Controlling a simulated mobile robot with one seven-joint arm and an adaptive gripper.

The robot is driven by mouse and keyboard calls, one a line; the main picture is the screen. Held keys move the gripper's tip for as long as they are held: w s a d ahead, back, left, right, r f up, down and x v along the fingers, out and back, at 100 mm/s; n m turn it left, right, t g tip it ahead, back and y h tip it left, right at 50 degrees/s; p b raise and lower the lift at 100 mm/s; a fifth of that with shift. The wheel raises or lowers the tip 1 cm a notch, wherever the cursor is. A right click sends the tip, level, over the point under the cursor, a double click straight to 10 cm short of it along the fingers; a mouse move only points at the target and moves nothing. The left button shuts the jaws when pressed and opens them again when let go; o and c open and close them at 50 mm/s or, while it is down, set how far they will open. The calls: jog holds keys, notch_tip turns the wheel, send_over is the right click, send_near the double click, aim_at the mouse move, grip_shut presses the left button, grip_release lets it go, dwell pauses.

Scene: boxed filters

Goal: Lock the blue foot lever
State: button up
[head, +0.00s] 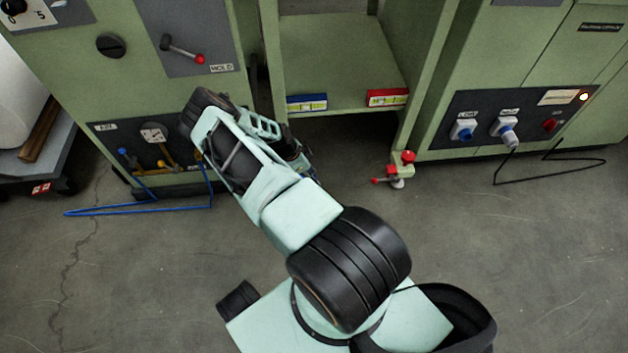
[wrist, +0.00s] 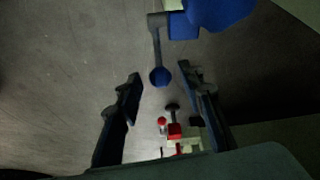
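In the wrist view, the blue foot lever (wrist: 157,48) is a thin grey bar ending in a round blue knob (wrist: 160,77). It joins a blue block and a larger blue body (wrist: 220,10) at the top. My gripper (wrist: 161,74) is open, with one finger on each side of the knob in the picture. No contact shows, and I cannot tell the depth between them. In the head view, my gripper (head: 298,160) is low before the green shelf frame, partly behind my arm. The blue lever is hidden there.
A red foot clamp (head: 400,166) with a red-knobbed lever stands at the frame's right leg; it also shows in the wrist view (wrist: 175,131). A blue cable (head: 140,211) and a black cable (head: 545,178) lie on the floor. Open floor lies before the cabinets.

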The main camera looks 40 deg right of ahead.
jog(key=shift+x, duration=0.95)
jog(key=shift+w, duration=0.1)
jog(key=shift+c, duration=0.3)
grip_shut()
